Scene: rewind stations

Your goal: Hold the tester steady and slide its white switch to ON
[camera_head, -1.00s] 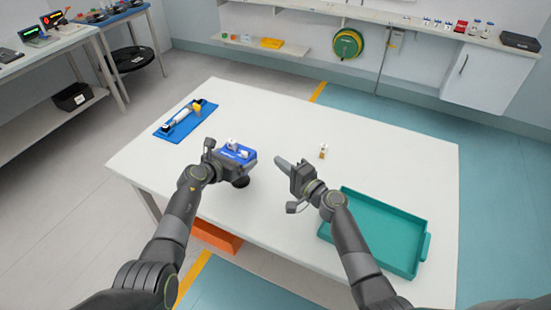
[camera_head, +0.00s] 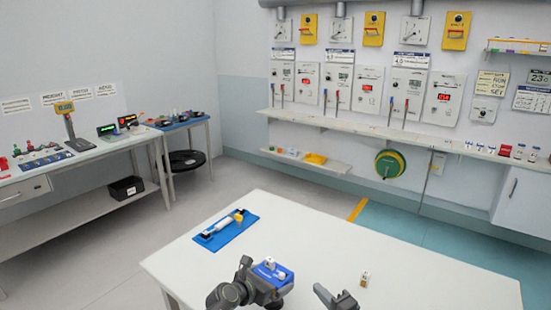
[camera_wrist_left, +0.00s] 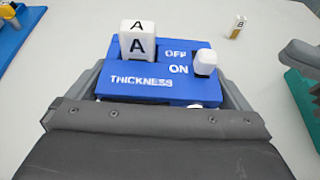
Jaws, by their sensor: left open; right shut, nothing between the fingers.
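The blue tester (camera_head: 270,273) is at the table's front, at my left gripper (camera_head: 262,283). In the left wrist view the tester (camera_wrist_left: 135,83) lies between the two grey fingers, which are open on either side of it. It reads OFF, ON and THICKNESS. Its white switch (camera_wrist_left: 205,63) stands at the right with its base level with the word ON; a dark slot shows behind it towards OFF. A white block marked A (camera_wrist_left: 137,42) stands on the tester's left part. My right gripper (camera_head: 322,292) is shut and empty, to the right of the tester and apart from it.
A small block marked B (camera_head: 365,279) stands on the white table (camera_head: 430,285) beyond my right gripper. A blue mat (camera_head: 238,238) with a white and yellow tool lies at the far left. A teal tray (camera_wrist_left: 303,100) shows at the right. The table's middle is clear.

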